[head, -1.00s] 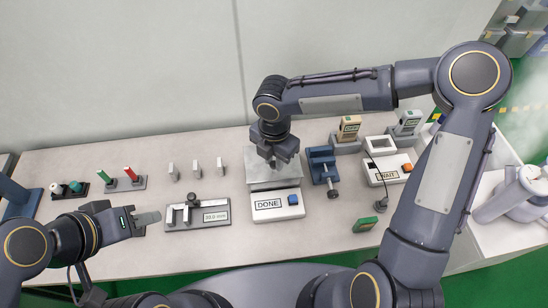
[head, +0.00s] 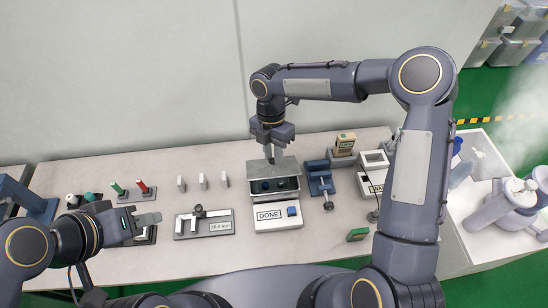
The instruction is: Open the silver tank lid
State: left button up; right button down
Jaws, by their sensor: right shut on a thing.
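The silver tank (head: 274,196) stands behind a white front unit marked DONE, with a blue button, in the middle of the bench. Its silver lid (head: 287,166) is tilted up at the back, and the dark inside of the tank shows with two dark round shapes in it. My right gripper (head: 270,157) points down from above and is shut on the lid; the exact grip spot is small and partly hidden by the fingers. My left gripper (head: 150,219) is at the left, above the bench, away from the tank; its finger gap is unclear.
A caliper on a plate (head: 205,224) lies left of the tank. Several small grey blocks (head: 203,180) stand behind it. A blue vise (head: 319,180) and a yellow-topped tester (head: 345,144) stand close on the right. A green box (head: 357,235) lies at the front right.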

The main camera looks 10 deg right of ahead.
jog(key=shift+w+r, duration=0.15)
jog(key=shift+w, duration=0.6)
jog(key=c, duration=1.6)
grip_release()
jog(key=o, duration=0.3)
jog(key=shift+w+a+f, duration=0.15)
jog(key=shift+w+f, duration=0.05)
jog(key=shift+w, duration=0.05)
jog(key=shift+o, duration=0.2)
jog(key=shift+s+r, duration=0.1)
jog(key=shift+s, duration=0.05)
jog(key=v, duration=0.7)
jog(key=shift+r+b, duration=0.4)
jog(key=shift+b, duration=0.05)
